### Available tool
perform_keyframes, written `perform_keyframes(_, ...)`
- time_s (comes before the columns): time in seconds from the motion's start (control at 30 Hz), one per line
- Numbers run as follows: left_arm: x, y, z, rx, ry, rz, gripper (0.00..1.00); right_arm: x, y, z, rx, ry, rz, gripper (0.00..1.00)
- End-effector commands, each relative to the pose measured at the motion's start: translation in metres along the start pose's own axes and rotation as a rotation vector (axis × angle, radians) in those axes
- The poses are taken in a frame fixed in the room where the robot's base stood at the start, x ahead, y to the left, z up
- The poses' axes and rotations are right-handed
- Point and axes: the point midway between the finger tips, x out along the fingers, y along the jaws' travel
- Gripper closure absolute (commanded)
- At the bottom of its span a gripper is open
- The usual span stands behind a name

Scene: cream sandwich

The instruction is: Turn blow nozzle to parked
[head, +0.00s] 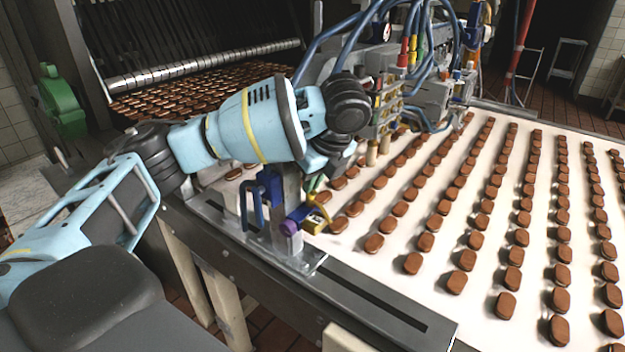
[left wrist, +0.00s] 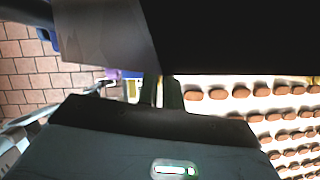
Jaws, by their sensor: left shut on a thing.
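The blow nozzle (head: 313,222) stands on the belt's near side rail, with a yellow block, a purple end, a blue body and thin green and yellow lines above it. My left gripper (head: 318,175) reaches down over it from above, shut on its upper part. The grip point is largely hidden by my wrist in the head view. In the left wrist view, the two dark fingertips (left wrist: 161,92) are close together, and part of the nozzle's yellow block (left wrist: 132,90) shows just left of them. My right gripper is not in view.
A white conveyor belt (head: 385,290) carries rows of brown biscuits to the right. A blue bracket (head: 255,200) stands on the metal rail (head: 365,297) left of the nozzle. The depositor machine (head: 430,95) with blue hoses is close behind my left wrist.

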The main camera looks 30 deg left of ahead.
Motion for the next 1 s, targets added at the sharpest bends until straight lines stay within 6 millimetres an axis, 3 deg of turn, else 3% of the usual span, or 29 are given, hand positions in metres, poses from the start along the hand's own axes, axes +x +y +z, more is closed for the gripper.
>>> perform_keyframes(0.6,-0.0005,-0.0053,0.0018,-0.508,-0.002,0.208,1.0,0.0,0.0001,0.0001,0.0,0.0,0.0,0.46)
perform_keyframes(1.0,0.0004,-0.0066,0.0025,-0.723,-0.001,0.298,1.0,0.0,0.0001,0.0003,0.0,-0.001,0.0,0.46)
